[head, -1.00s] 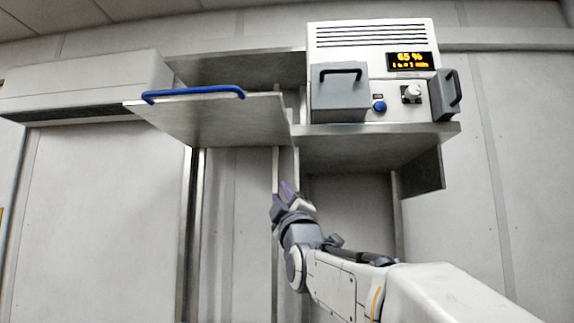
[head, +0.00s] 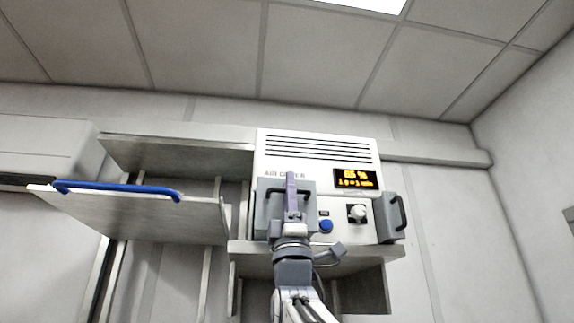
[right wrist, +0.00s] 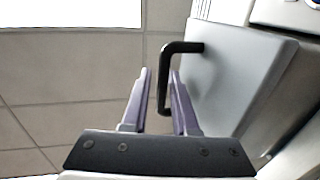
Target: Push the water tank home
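The water tank (head: 264,213) looks to be the grey box with a black handle at the front left of the white air dryer (head: 315,151). It stands out from the dryer's front face. In the right wrist view the tank (right wrist: 222,80) is at the right, with its black handle (right wrist: 164,80) between my fingers. My right gripper (head: 291,180) is in front of the tank and hides its middle in the head view. In the right wrist view the gripper (right wrist: 161,75) is open, with a gap beside the handle bar. My left gripper is not in view.
The dryer stands on a metal shelf (head: 375,252). A blue button (head: 326,226), a white knob (head: 357,213) and a lit display (head: 355,179) are on its front. A second grey handled part (head: 393,218) is at its right. A metal panel with a blue bar (head: 120,188) sticks out at the left.

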